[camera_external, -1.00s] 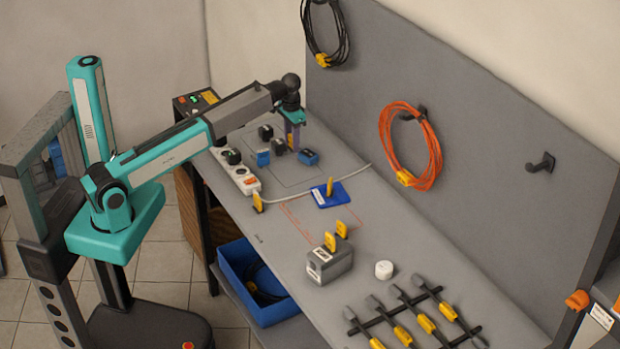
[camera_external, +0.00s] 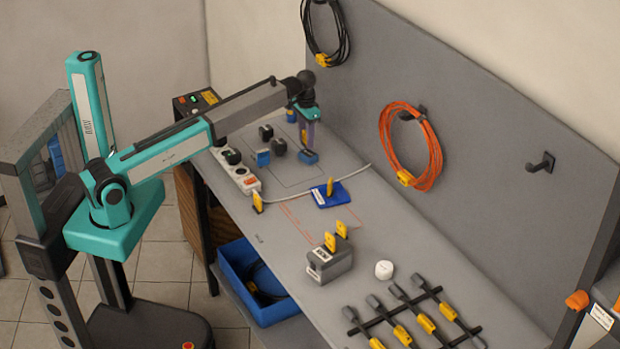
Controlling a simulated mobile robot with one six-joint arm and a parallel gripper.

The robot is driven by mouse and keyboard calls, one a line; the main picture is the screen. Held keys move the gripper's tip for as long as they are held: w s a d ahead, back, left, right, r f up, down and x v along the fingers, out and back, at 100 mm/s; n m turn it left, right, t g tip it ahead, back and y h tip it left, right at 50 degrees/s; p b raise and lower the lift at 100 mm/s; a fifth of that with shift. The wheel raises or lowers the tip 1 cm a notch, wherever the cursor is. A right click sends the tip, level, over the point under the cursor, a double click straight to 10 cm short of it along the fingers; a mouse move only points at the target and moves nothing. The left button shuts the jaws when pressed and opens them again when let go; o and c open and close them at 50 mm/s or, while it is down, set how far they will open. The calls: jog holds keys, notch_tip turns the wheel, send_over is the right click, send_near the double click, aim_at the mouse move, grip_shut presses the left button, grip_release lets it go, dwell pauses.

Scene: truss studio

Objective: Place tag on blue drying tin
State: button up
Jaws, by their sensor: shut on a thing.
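A flat blue tin (camera_external: 322,199) lies on the bench, with a yellow tag (camera_external: 330,187) standing upright on it. Another yellow tag (camera_external: 257,201) stands at the bench's front edge, near the power strip. Two more yellow tags (camera_external: 342,229) stand in the top of a grey box (camera_external: 330,266). My gripper (camera_external: 308,149) points down at the back of the bench, behind and left of the tin. The fingertips are too small to see clearly.
Dark plugs and another blue block (camera_external: 263,157) stand near my gripper, beside a white power strip (camera_external: 238,174). A pale cable (camera_external: 352,175) crosses behind the tin. A white round pot (camera_external: 384,270) and a rack of yellow-handled tools (camera_external: 408,312) are nearer the right end.

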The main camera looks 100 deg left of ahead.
jog(key=shift+w+a, duration=0.1)
jog(key=shift+w+a, duration=0.15)
jog(key=shift+f+p, duration=1)
jog(key=shift+f, duration=0.8)
jog(key=shift+f, duration=0.15)
jog(key=o, duration=1)
jog(key=shift+r, duration=0.25)
jog(key=shift+r+b, duration=1.5)
jog(key=shift+r, duration=4.45)
